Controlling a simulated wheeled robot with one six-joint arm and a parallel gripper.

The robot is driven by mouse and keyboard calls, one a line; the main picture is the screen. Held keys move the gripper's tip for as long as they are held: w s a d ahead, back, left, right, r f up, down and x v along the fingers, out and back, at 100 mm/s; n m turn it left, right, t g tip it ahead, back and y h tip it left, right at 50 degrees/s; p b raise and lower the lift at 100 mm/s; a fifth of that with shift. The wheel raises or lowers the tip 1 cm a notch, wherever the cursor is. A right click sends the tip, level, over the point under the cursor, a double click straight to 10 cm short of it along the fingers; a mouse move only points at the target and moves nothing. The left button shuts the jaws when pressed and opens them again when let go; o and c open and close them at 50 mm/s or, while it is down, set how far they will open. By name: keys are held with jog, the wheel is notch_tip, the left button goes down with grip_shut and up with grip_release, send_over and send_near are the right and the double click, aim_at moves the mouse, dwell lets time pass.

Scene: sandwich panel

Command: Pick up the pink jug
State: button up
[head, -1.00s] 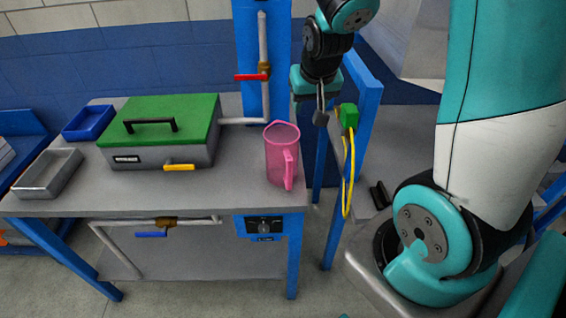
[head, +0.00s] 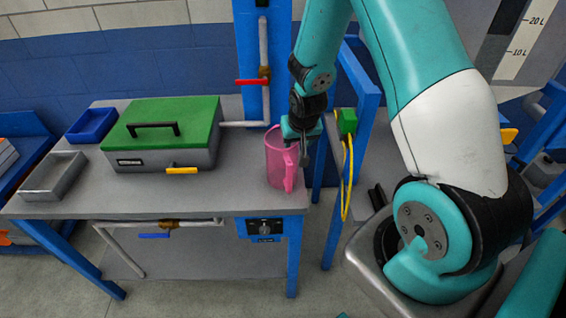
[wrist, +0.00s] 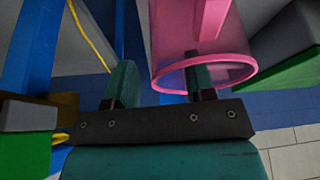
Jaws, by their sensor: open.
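The pink jug (head: 275,160) stands upright at the right end of the grey worktop, its handle facing the front right. It is see-through and open at the top. My gripper (head: 304,158) points down at the jug's right side, close to the rim and handle. In the wrist view my gripper (wrist: 158,78) is open. One finger overlaps the rim of the jug (wrist: 235,65); the other is outside it, to the left.
A grey box with a green lid (head: 165,120), a blue tray (head: 91,125) and a metal tray (head: 53,176) stand left on the worktop (head: 210,195). A blue post and red-handled pipe (head: 263,75) rise behind the jug. A yellow cable (head: 347,180) hangs at right.

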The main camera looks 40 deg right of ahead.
jog(key=shift+w+f, duration=0.2)
jog(key=shift+f, duration=0.35)
grip_shut()
jog(key=shift+d+r, duration=0.1)
jog(key=shift+r, duration=0.1)
